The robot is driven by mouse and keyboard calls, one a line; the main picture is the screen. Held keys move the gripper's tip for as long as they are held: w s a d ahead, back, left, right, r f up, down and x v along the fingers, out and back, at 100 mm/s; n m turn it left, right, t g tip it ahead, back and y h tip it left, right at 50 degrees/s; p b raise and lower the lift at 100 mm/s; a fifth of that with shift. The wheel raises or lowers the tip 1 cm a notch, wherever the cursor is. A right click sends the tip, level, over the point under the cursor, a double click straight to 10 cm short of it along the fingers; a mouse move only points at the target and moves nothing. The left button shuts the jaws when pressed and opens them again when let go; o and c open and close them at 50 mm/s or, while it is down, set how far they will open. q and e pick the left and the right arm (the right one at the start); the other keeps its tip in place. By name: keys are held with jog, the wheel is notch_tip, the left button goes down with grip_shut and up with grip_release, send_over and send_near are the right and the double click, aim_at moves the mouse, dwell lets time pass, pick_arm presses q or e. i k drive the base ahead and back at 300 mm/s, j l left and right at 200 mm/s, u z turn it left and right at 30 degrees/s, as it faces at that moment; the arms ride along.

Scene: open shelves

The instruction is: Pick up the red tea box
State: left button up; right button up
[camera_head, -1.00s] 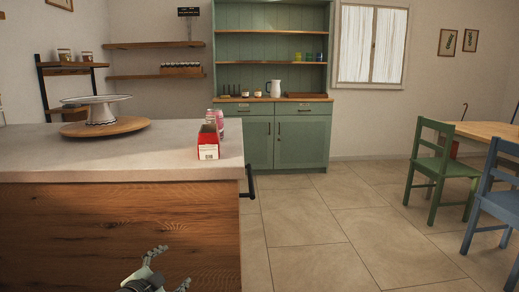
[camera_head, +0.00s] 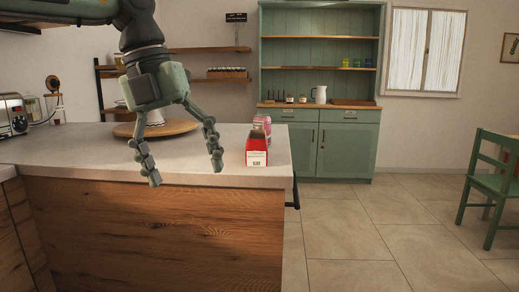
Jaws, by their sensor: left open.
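The red tea box (camera_head: 257,153) stands on the light counter (camera_head: 80,155) near its right end. It is red with a white lower front that carries a dark label. My left gripper (camera_head: 185,172) hangs down over the counter's front edge, to the left of the box. Its two fingers are spread apart with nothing between them, and the right finger is nearer the box but apart from it. My right gripper is not in view.
A pink can (camera_head: 262,122) stands just behind the box. A round wooden board (camera_head: 170,128) lies behind my gripper, partly hidden. A toaster (camera_head: 13,115) is at the far left. A black handle (camera_head: 296,192) sticks out at the counter's right end.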

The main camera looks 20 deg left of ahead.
aim_at(256, 147)
jog(key=i, duration=1.4)
